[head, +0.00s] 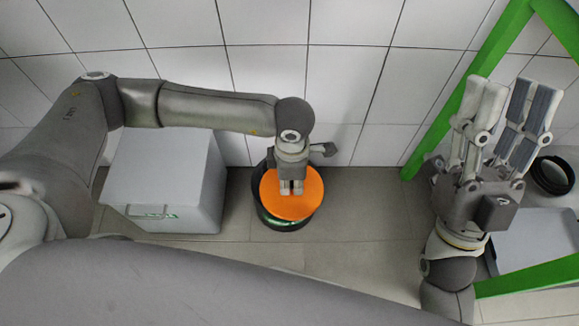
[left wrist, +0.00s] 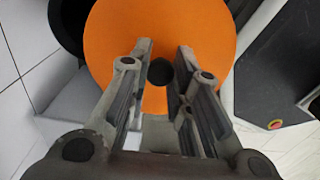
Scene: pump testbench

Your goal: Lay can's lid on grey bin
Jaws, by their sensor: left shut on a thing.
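The can's lid (head: 301,204) is a round orange disc, seen over the dark can (head: 266,215) against the wall. My left gripper (head: 291,190) is above the lid and shut on its small black knob, which shows between the fingers in the left wrist view (left wrist: 160,72). The lid sits slightly off the can's rim, so a dark strip of the can shows at its left and front. I cannot tell how far it is raised. The grey bin (head: 160,185), a pale box with a flat top, stands left of the can. My right gripper (head: 512,105) is open and empty at the right.
A green frame (head: 440,125) stands at the right, with a grey tray (head: 535,240) and a dark round part (head: 552,175) behind my right arm. A white tiled wall (head: 350,60) closes off the back. Grey floor (head: 350,240) is clear right of the can.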

